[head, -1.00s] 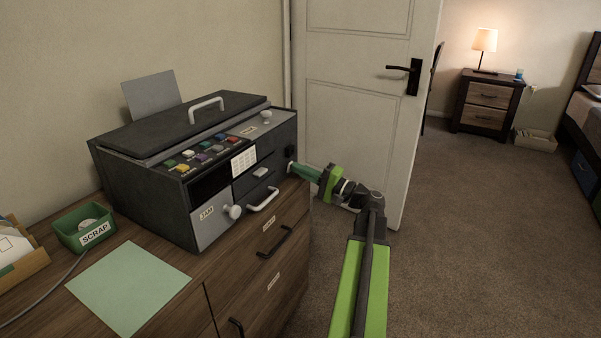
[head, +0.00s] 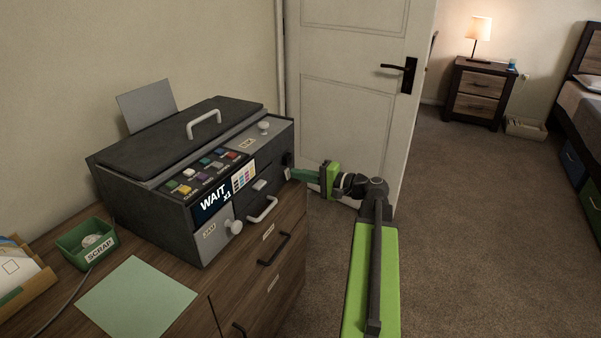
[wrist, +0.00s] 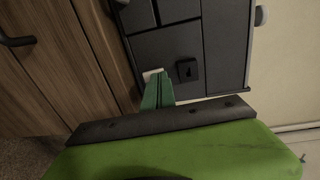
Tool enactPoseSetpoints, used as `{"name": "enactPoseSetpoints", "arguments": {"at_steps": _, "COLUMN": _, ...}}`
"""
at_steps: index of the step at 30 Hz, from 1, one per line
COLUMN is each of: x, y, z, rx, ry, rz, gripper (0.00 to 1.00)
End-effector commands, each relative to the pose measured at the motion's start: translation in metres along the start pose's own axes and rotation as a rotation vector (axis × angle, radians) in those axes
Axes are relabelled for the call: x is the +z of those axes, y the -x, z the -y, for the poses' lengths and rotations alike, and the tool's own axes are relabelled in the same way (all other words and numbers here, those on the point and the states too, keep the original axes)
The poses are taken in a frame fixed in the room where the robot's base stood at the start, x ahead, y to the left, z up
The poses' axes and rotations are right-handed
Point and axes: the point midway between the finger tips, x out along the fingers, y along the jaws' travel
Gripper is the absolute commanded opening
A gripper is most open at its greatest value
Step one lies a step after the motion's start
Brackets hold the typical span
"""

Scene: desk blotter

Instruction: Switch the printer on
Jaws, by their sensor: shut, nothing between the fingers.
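The printer (head: 165,215) is a dark box on the wooden desk, with a lid and several coloured buttons (head: 208,170) on top. Its screen (head: 211,201) is lit and reads "WAIT x1". In the wrist view, the fingertips (wrist: 158,85) are at a small pale switch (wrist: 152,74) on the dark panel. A black socket-like block (wrist: 187,70) is just to the right. I cannot tell whether the fingers touch the switch, as they partly cover it.
A door (head: 345,120) stands behind my gripper. Drawers with dark handles (head: 274,250) are below the printer. A green scrap tray (head: 72,254) and a pale green sheet (head: 138,298) lie on the desk at left. The carpet at right is open.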

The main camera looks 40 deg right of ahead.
Motion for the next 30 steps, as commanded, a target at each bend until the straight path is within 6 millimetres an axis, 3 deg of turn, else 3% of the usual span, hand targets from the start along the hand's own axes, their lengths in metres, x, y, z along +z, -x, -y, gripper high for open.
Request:
{"name": "enactPoseSetpoints", "arguments": {"at_steps": 9, "x": -0.004, "y": 0.076, "z": 0.006, "rx": 0.000, "ry": 0.000, "rz": -0.009, "gripper": 0.00}}
{"name": "enactPoseSetpoints", "arguments": {"at_steps": 15, "x": -0.004, "y": 0.108, "z": 0.007, "rx": 0.000, "ry": 0.000, "rz": -0.007, "gripper": 0.00}}
{"name": "enactPoseSetpoints", "arguments": {"at_steps": 20, "x": -0.004, "y": 0.118, "z": 0.006, "rx": 0.000, "ry": 0.000, "rz": -0.005, "gripper": 0.00}}
{"name": "enactPoseSetpoints", "arguments": {"at_steps": 30, "x": -0.004, "y": 0.118, "z": 0.006, "rx": 0.000, "ry": 0.001, "rz": -0.004, "gripper": 0.00}}
